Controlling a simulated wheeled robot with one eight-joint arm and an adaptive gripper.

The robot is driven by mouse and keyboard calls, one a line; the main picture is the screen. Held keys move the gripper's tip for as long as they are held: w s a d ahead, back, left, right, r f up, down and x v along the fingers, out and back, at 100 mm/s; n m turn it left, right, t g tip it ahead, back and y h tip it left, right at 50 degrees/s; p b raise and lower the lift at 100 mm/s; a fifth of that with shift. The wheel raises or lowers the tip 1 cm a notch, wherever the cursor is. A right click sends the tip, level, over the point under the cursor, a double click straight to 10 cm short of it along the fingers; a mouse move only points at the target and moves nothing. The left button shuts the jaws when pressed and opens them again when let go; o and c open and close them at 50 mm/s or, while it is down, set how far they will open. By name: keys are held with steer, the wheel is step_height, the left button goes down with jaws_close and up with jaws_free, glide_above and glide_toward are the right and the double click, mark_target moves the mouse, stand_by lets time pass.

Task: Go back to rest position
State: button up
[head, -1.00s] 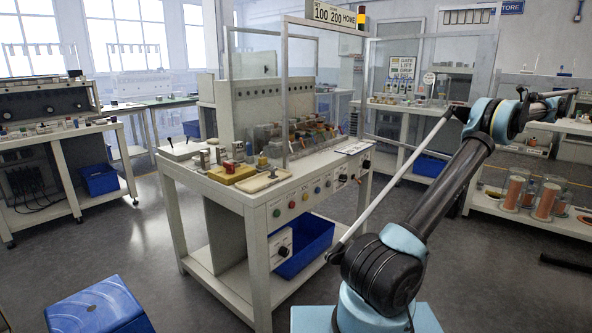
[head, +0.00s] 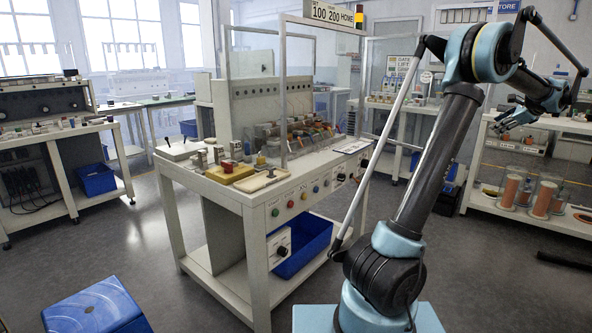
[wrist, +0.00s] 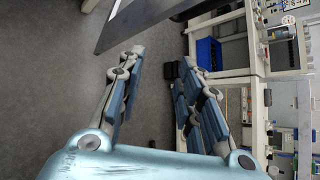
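My gripper (head: 511,117) is raised at the right in the head view, in front of the right-hand shelving and clear of the bench. In the wrist view my gripper (wrist: 160,85) has its two blue-grey fingers apart with nothing between them; grey floor shows through the gap. My arm stands nearly upright at the right of the head view, bent at its top joint.
A white workbench (head: 228,193) with fixtures and coloured buttons stands at the centre. A blue stool (head: 95,308) is at the lower left. Shelving with copper-coloured spools (head: 543,198) is at the right. The floor between bench and stool is clear.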

steer(key=s+a+f+n+g, duration=0.2)
steer(key=s+a+n, duration=0.15)
steer(key=a, duration=1.15)
steer(key=s+a+f+n+g+y, duration=0.15)
steer(key=a+n, duration=0.35)
steer(key=a, duration=1)
steer(key=s+a+f+n+g, duration=0.2)
steer(key=s+a+n, duration=0.15)
steer(key=a, duration=1.15)
steer(key=s+a+f+n+g, duration=0.1)
steer(key=s+a+f+n, duration=0.3)
steer(key=s+a, duration=0.4)
steer(key=s+a+f+n+g+h, duration=0.1)
steer(key=s+a+f+n, duration=0.4)
steer(key=s+f, duration=0.4)
steer(key=s+a+f+n+g+h, duration=0.1)
steer(key=s+a+f+n+h, duration=0.1)
steer(key=s+a+f+n, duration=0.3)
steer(key=s+a+f, duration=0.1)
steer(key=s+f, duration=0.2)
steer(key=s, duration=0.4)
steer(key=shift+s+f, duration=0.15)
steer(key=shift+f, duration=0.25)
steer(key=shift+g, duration=0.25)
steer(key=shift+w+d+f, duration=0.1)
steer(key=shift+w+f, duration=0.1)
steer(key=shift+w, duration=0.3)
